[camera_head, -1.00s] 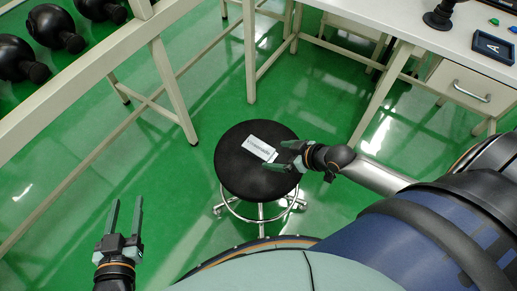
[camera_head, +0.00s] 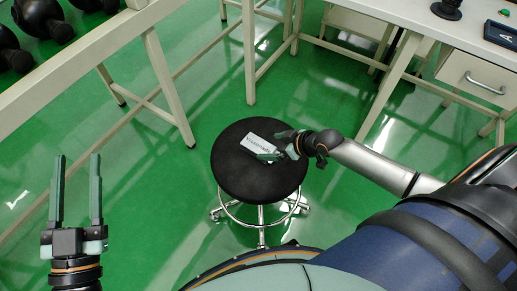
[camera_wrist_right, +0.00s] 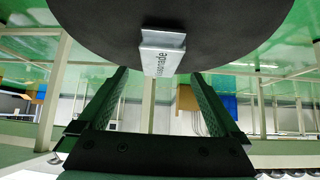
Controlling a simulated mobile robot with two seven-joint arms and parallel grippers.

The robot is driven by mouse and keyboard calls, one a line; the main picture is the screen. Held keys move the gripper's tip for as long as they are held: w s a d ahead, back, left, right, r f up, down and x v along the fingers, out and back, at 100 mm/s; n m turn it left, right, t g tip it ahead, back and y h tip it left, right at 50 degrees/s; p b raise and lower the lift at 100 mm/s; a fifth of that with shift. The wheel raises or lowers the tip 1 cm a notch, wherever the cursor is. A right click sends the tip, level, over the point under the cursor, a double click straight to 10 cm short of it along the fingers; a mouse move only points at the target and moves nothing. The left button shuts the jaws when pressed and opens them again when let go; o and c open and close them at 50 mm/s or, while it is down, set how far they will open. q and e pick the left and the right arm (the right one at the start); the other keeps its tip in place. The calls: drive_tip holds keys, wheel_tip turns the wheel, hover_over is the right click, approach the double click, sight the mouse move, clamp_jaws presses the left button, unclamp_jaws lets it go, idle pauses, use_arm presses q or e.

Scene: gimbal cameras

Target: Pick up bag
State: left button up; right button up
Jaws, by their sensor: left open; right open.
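The bag (camera_head: 258,143) is a small white packet with dark lettering, lying on the round black stool seat (camera_head: 240,181). My right gripper (camera_head: 273,146) is open at the bag's right end, its fingers partly covering that end in the head view. In the right wrist view the bag (camera_wrist_right: 160,55) is in line with the gap between the open fingers (camera_wrist_right: 159,74), near their tips; I cannot tell whether they touch it. My left gripper (camera_head: 76,158) is open and empty above the green floor at the left, far from the bag.
A light-coloured bench frame (camera_head: 150,60) with black round objects (camera_head: 42,22) runs along the upper left. A white desk with a drawer (camera_head: 475,78) stands at the upper right. The green floor (camera_head: 150,190) left of the stool is clear.

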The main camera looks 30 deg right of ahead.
sight(259, 145)
drive_tip(key=shift+b+x, duration=0.35)
drive_tip(key=shift+x, duration=0.7)
drive_tip(key=b+x, duration=0.1)
drive_tip(key=x, duration=0.1)
drive_tip(key=shift+w+a+f+b, duration=0.15)
drive_tip(key=shift+w+b, duration=0.1)
drive_tip(key=shift+b, duration=0.05)
drive_tip(key=shift+b+x, duration=0.45)
drive_tip(key=shift+x, duration=0.5)
drive_tip(key=shift+w+a+f, duration=0.1)
drive_tip(key=shift+w, duration=0.15)
use_arm(q)
drive_tip(key=s+d+r+m+t+h, duration=0.1)
drive_tip(key=s+r+m+t+h, duration=0.1)
drive_tip(key=s+r+m+h, duration=0.4)
wheel_tip(259, 145, up, 3)
drive_tip(key=shift+s+d+r+h, duration=0.1)
drive_tip(key=shift+s+d+h, duration=0.05)
drive_tip(key=shift+h, duration=0.85)
use_arm(e)
drive_tip(key=c, duration=1.3)
